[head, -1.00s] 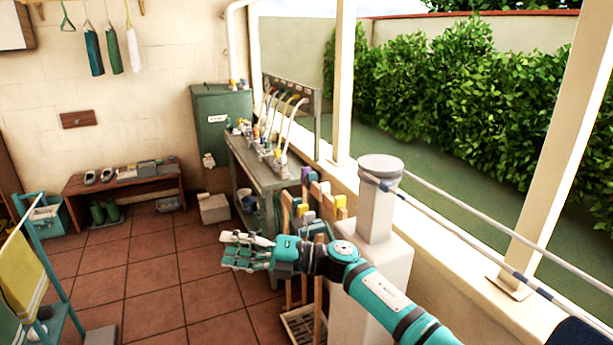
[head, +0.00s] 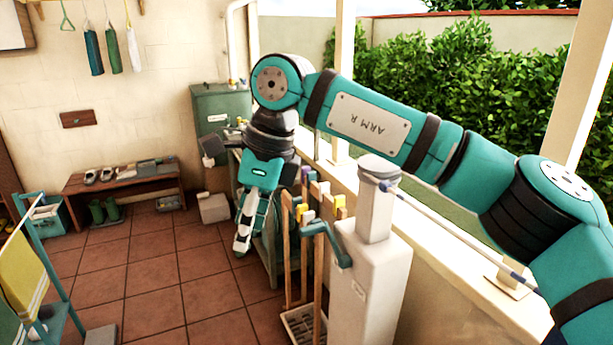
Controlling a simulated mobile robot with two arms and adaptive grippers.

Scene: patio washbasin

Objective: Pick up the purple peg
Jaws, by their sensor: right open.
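A small purple piece (head: 305,172), perhaps the purple peg, shows among yellow and white pieces just right of my right gripper. It is too small to tell its exact shape. My right gripper (head: 243,238) hangs with its fingers pointing down in front of the bench, left of the coloured pieces and apart from the purple one. It is open, and I see nothing held in it. My right forearm and gripper hide much of the bench top. My left gripper is out of view.
The bench (head: 268,265) stands along the low wall. Wooden-handled tools (head: 318,280) and a pale pillar (head: 370,270) stand to its right. A green cabinet (head: 215,105) is behind. A shoe bench (head: 125,183) is at the back left. The tiled floor (head: 150,270) is clear.

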